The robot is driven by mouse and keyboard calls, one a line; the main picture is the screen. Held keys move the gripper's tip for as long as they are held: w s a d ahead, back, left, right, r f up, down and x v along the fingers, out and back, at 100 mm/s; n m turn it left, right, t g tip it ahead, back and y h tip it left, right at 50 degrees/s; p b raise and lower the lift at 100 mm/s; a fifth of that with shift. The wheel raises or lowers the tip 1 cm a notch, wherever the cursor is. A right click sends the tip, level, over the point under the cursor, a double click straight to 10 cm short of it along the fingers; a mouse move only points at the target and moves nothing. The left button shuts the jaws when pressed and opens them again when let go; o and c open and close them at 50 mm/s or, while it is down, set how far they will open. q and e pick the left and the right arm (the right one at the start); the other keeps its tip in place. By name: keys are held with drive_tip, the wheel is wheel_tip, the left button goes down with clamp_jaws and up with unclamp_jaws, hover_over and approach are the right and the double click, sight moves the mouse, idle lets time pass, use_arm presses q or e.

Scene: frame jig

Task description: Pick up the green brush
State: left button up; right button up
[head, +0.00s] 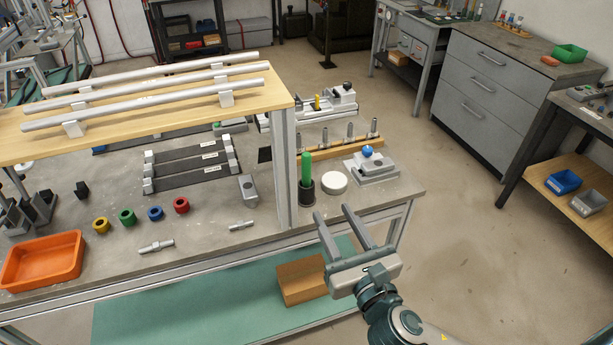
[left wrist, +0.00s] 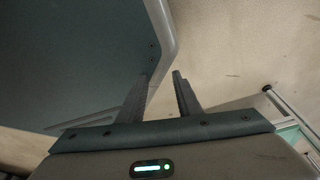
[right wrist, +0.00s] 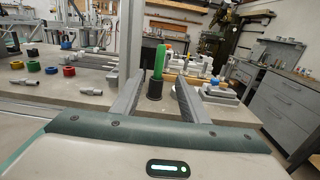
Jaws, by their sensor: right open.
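The green brush (head: 306,168) stands upright in a dark round holder (head: 306,191), near the front right of the bench beside a metal post. Its lower end is hidden in the holder. In the right wrist view the brush (right wrist: 159,60) shows ahead, between the fingers in the picture. My right gripper (head: 332,212) is open and empty, in front of the bench edge and apart from the brush. My left gripper (left wrist: 160,74) shows only in the left wrist view, open with nothing between its fingers, beside a grey panel and over the floor.
A white round disc (head: 334,183) and a grey block with a blue knob (head: 367,152) sit right of the brush. The metal post (head: 285,170) stands close on its left. Coloured rings and an orange tray (head: 42,262) lie farther left. A raised wooden shelf (head: 150,115) holds metal bars.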

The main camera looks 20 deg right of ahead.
drive_tip(key=p, duration=0.2)
approach(308, 170)
drive_tip(key=w, duration=0.4)
drive_tip(key=shift+w+r, duration=0.1)
drive_tip(key=shift+w, duration=0.6)
use_arm(q)
drive_tip(key=s+a+g, duration=0.1)
drive_tip(key=s+a, duration=0.1)
drive_tip(key=s, duration=0.4)
drive_tip(key=shift+a+r+g+y, duration=0.25)
drive_tip(key=shift+a+g+y, duration=0.05)
drive_tip(key=shift+a, duration=0.05)
use_arm(e)
drive_tip(key=shift+w+a+p, duration=0.1)
drive_tip(key=shift+w+p, duration=0.55)
drive_tip(key=shift+w, duration=2.3)
use_arm(q)
drive_tip(key=shift+s+r, duration=0.15)
drive_tip(key=shift+r, duration=0.35)
use_arm(e)
clamp_jaws()
